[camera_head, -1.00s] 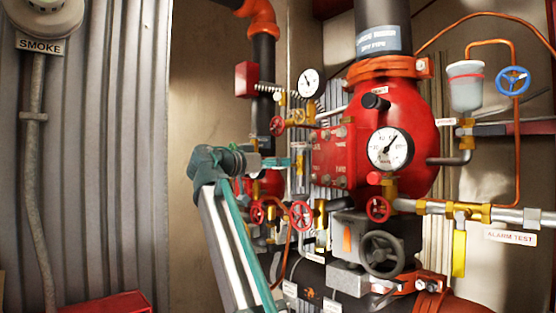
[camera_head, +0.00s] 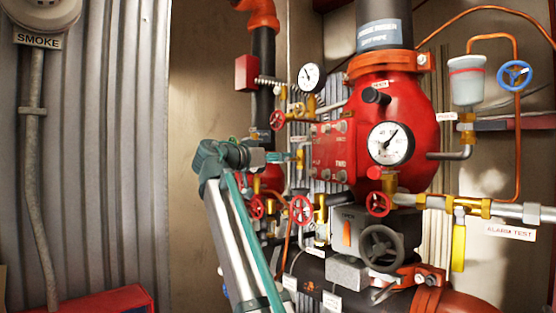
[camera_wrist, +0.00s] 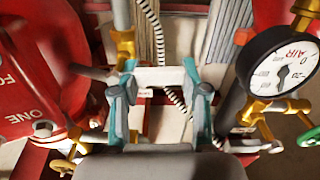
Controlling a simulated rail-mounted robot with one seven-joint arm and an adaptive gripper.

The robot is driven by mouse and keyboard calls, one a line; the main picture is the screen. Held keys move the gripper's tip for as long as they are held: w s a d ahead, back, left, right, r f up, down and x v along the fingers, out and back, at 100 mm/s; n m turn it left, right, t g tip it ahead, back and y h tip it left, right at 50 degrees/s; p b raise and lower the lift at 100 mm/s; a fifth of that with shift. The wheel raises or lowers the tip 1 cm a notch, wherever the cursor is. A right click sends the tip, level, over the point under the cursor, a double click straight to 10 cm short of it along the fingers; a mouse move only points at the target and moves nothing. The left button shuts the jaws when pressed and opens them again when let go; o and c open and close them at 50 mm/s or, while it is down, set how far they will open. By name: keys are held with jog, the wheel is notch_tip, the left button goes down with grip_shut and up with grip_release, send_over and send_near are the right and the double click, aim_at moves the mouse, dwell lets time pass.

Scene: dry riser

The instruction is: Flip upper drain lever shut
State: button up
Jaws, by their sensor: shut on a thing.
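My gripper (camera_head: 283,157) reaches in from the lower left, beside brass fittings left of the red valve body (camera_head: 335,155). In the wrist view its two teal fingers (camera_wrist: 160,85) stand apart, one on each side of a pale bar (camera_wrist: 158,77), and are shut on it. The bar appears to be the upper drain lever, lying crosswise in that view beside a brass valve (camera_wrist: 127,45) on a grey pipe. In the head view the lever is too small and hidden by the fingers to make out.
Close by are small red handwheels (camera_head: 302,209), a pressure gauge (camera_head: 390,144) and a grey handwheel (camera_head: 380,248). An air gauge (camera_wrist: 277,66) stands right of the fingers. A yellow lever (camera_head: 459,247) hangs at the right. Free room lies left of my arm.

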jog(key=shift+f+b, duration=0.1)
jog(key=shift+b, duration=0.75)
jog(key=shift+m+b, duration=0.35)
jog(key=shift+m, duration=0.05)
jog(key=shift+r, duration=0.25)
jog(key=o, duration=1.2)
jog(key=shift+c, duration=0.2)
jog(key=v, duration=1.2)
